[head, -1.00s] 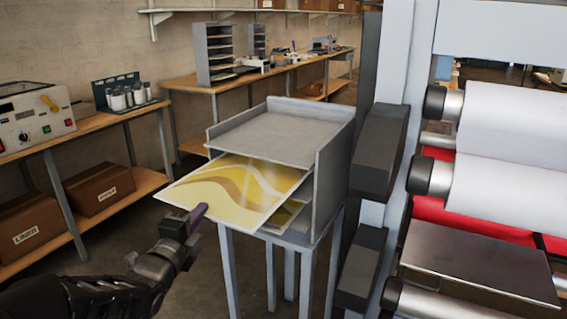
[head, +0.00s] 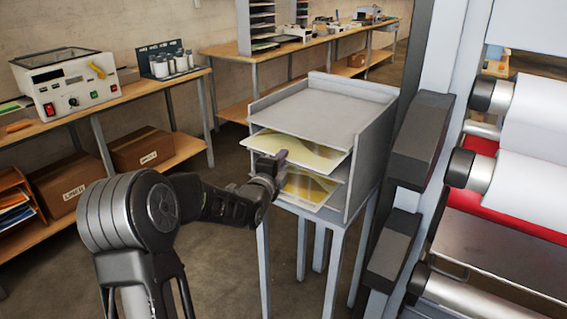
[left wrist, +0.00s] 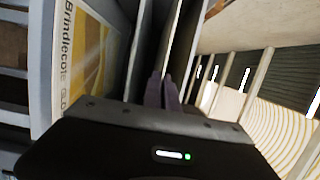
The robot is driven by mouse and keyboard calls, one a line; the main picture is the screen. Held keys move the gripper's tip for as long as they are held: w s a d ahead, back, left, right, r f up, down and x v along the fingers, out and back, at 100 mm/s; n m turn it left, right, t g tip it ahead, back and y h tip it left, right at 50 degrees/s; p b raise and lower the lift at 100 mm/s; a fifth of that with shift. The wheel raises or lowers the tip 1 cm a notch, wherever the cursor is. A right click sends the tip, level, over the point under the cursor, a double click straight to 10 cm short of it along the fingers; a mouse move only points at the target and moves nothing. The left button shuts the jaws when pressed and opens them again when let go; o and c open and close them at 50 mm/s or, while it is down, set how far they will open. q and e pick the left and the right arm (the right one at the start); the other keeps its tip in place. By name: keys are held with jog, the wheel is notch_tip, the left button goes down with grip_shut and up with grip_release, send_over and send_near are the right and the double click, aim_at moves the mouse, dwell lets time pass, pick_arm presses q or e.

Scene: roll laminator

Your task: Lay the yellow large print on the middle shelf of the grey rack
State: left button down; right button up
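The grey rack (head: 366,160) stands on a stand beside the laminator. The yellow large print (head: 310,153) lies flat at its middle shelf, under the top shelf, with its front part sticking out. My left gripper (head: 281,158) is at the print's front edge, its fingers close together and apparently pinching that edge. In the left wrist view the fingers (left wrist: 164,90) show near the shelf edges; the held sheet is nearly edge-on. Another yellow print (head: 308,190) lies on the shelf below; it also shows in the left wrist view (left wrist: 92,60). My right gripper is out of view.
The laminator's white rolls (head: 540,110) and dark frame blocks (head: 420,140) stand close on the rack's right. A bench (head: 130,105) with a control box (head: 70,82) is at the left. The floor before the rack is open.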

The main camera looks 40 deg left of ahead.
pick_arm(q)
jog(key=shift+w, duration=0.45)
jog(key=shift+r, duration=0.1)
notch_tip(320, 180, down, 4)
jog(key=shift+s+r+p, duration=0.1)
jog(key=shift+r+p, duration=0.15)
jog(key=shift+p, duration=0.4)
jog(key=shift+f+b, duration=0.55)
jog(key=shift+b, duration=0.25)
jog(key=c, duration=2.1)
grip_release()
jog(key=o, duration=0.4)
